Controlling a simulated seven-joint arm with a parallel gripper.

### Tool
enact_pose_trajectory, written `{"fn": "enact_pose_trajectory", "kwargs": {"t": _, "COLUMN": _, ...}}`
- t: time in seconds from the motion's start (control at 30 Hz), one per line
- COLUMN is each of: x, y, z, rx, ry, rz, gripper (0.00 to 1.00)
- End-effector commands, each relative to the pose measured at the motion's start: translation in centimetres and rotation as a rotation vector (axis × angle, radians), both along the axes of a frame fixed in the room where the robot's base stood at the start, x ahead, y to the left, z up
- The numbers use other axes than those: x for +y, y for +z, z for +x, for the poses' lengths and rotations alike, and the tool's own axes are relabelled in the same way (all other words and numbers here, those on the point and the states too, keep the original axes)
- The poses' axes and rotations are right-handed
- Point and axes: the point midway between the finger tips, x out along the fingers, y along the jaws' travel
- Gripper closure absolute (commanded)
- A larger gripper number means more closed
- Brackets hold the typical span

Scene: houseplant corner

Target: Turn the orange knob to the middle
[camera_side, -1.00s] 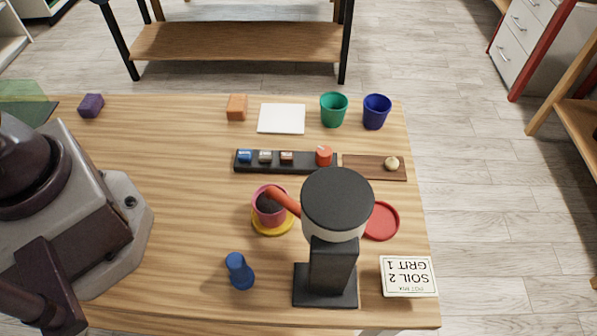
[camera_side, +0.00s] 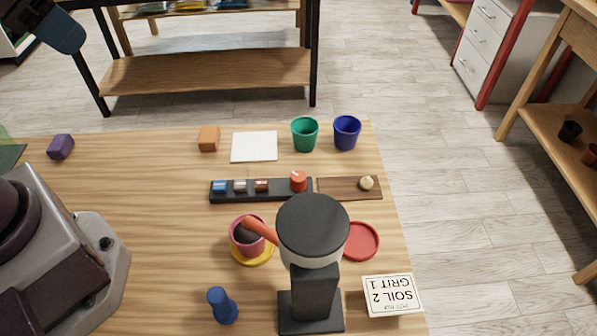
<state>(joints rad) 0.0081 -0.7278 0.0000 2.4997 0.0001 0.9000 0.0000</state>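The orange knob (camera_side: 298,182) stands at the right end of a dark control strip (camera_side: 285,196) in the middle of the table. A small pale mark shows on its top, but its exact setting is too small to read. Left of it on the strip sit a blue block (camera_side: 219,187), a grey-white one (camera_side: 240,186) and a brown one (camera_side: 262,185).
A black-topped dispenser (camera_side: 313,222) stands in front of the strip, its orange spout over a pink pot (camera_side: 238,246) on a yellow saucer (camera_side: 262,257). A wooden strip (camera_side: 335,188) adjoins on the right. Green (camera_side: 305,135) and blue cups (camera_side: 346,134) stand behind.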

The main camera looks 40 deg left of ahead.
Motion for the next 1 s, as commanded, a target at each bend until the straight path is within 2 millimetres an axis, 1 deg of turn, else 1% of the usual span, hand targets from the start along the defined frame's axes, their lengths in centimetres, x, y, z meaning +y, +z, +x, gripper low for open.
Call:
{"fn": "enact_pose_trajectory", "kwargs": {"t": 0.03, "x": -0.1, "y": -0.8, "z": 0.2, "rx": 0.040, "ry": -0.007, "rz": 0.000, "gripper": 0.56}}
{"fn": "enact_pose_trajectory", "kwargs": {"t": 0.1, "x": -0.3, "y": -1.7, "z": 0.9, "rx": 0.098, "ry": -0.016, "rz": 0.000, "gripper": 0.43}}
{"fn": "enact_pose_trajectory", "kwargs": {"t": 0.17, "x": -0.7, "y": -2.3, "z": 2.0, "rx": 0.152, "ry": -0.026, "rz": -0.006, "gripper": 0.43}}
{"fn": "enact_pose_trajectory", "kwargs": {"t": 0.27, "x": -1.5, "y": -3.4, "z": 4.5, "rx": 0.243, "ry": -0.028, "rz": -0.026, "gripper": 0.43}}
{"fn": "enact_pose_trajectory", "kwargs": {"t": 0.37, "x": -2.5, "y": -4.6, "z": 7.2, "rx": 0.329, "ry": 0.001, "rz": -0.060, "gripper": 0.43}}
{"fn": "enact_pose_trajectory", "kwargs": {"t": 0.47, "x": -3.6, "y": -6.3, "z": 10.0, "rx": 0.413, "ry": 0.049, "rz": -0.097, "gripper": 0.43}}
{"fn": "enact_pose_trajectory", "kwargs": {"t": 0.57, "x": -4.9, "y": -8.5, "z": 12.8, "rx": 0.494, "ry": 0.117, "rz": -0.133, "gripper": 0.43}}
{"fn": "enact_pose_trajectory", "kwargs": {"t": 0.67, "x": -6.2, "y": -11.1, "z": 15.5, "rx": 0.574, "ry": 0.197, "rz": -0.166, "gripper": 0.43}}
{"fn": "enact_pose_trajectory", "kwargs": {"t": 0.7, "x": -6.8, "y": -12.3, "z": 16.5, "rx": 0.605, "ry": 0.234, "rz": -0.179, "gripper": 0.43}}
{"fn": "enact_pose_trajectory", "kwargs": {"t": 0.9, "x": -9.7, "y": -18.6, "z": 20.9, "rx": 0.741, "ry": 0.447, "rz": -0.240, "gripper": 0.43}}
{"fn": "enact_pose_trajectory", "kwargs": {"t": 1.0, "x": -11.0, "y": -20.8, "z": 22.6, "rx": 0.782, "ry": 0.557, "rz": -0.272, "gripper": 0.43}}
